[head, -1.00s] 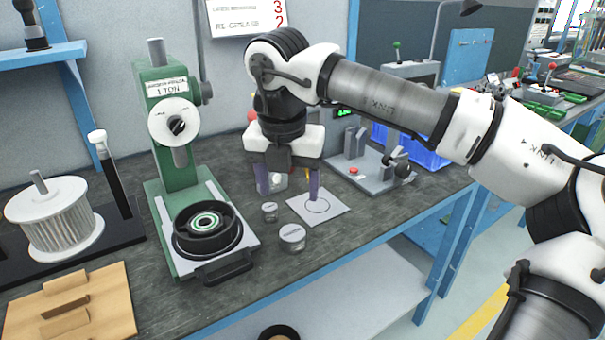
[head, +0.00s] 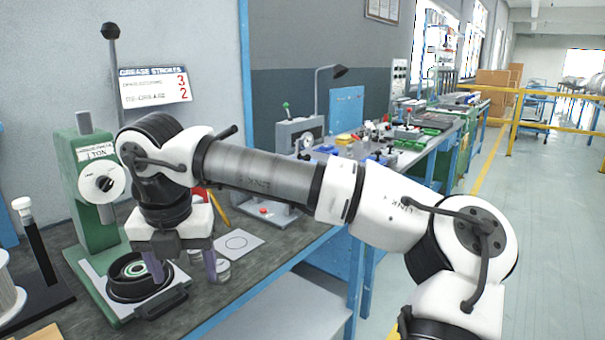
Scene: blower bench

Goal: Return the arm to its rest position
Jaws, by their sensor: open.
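My gripper (head: 182,272) points down over the bench, between the green press and the white card. Its two purple fingers are apart with nothing seen between them. My arm is still stretched out over the bench from the right. The green press (head: 88,195) stands at the left, with a black round holder (head: 138,278) and a ringed part in it on its base. Small metal tins (head: 222,270) are partly hidden behind the right finger. The white card (head: 238,243) with a drawn circle lies flat on the bench.
A grey fixture (head: 265,212) stands behind my arm, partly hidden. The bench's blue front edge (head: 268,284) runs below my arm. A black stand with a white-topped post (head: 35,240) is at the left. Open floor (head: 520,220) lies to the right.

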